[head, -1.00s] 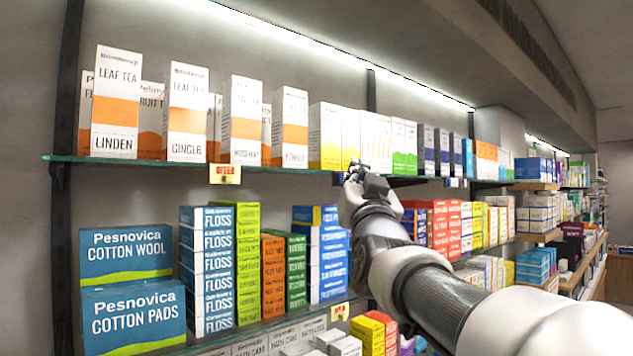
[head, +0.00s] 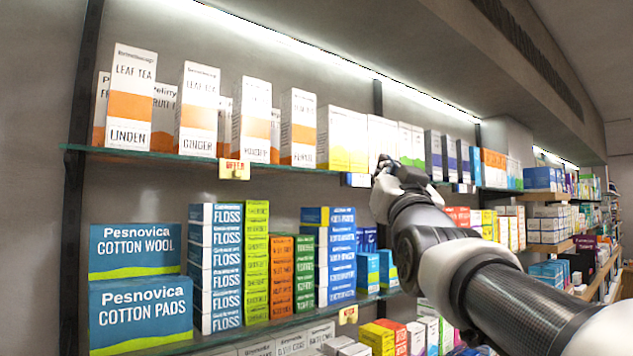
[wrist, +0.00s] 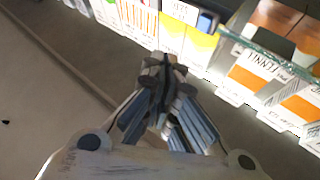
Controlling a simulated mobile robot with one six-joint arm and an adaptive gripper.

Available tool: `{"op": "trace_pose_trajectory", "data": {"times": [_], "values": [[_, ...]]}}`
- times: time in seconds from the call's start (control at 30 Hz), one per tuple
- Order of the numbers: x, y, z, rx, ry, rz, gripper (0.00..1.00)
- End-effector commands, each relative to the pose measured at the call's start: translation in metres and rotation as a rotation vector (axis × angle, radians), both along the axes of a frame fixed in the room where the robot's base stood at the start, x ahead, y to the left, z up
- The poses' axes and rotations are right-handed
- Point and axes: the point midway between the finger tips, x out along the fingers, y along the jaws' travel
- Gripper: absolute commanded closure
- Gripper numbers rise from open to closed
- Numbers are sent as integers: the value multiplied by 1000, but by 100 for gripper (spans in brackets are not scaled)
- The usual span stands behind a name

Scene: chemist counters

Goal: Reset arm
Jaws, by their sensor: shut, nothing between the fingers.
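My arm reaches in from the lower right in the head view. My gripper (head: 384,165) is at its far end, in front of the upper glass shelf's edge, near the white and yellow-green boxes (head: 342,138). In the wrist view my gripper (wrist: 163,68) has its fingers together with nothing between them. White boxes with yellow bases (wrist: 187,38) appear beyond the fingertips there. Whether the fingertips touch the shelf or boxes I cannot tell.
The upper glass shelf (head: 110,152) holds leaf tea boxes (head: 128,98). Below stand cotton wool (head: 135,250), cotton pads (head: 140,312) and floss boxes (head: 214,268). More stocked shelves run back on the right. Open space lies in front of the left shelves.

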Motion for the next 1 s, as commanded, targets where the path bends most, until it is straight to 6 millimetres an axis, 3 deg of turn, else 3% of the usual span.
{"op": "trace_pose_trajectory", "data": {"times": [0.47,0.57,0.67,0.87,1.0], "values": [[0,0,-1,0,2,0,100],[-1,1,-16,-5,38,0,100],[-6,2,-59,-19,143,1,100],[-38,6,-204,-65,486,8,100],[-76,7,-305,-98,720,17,100]]}}
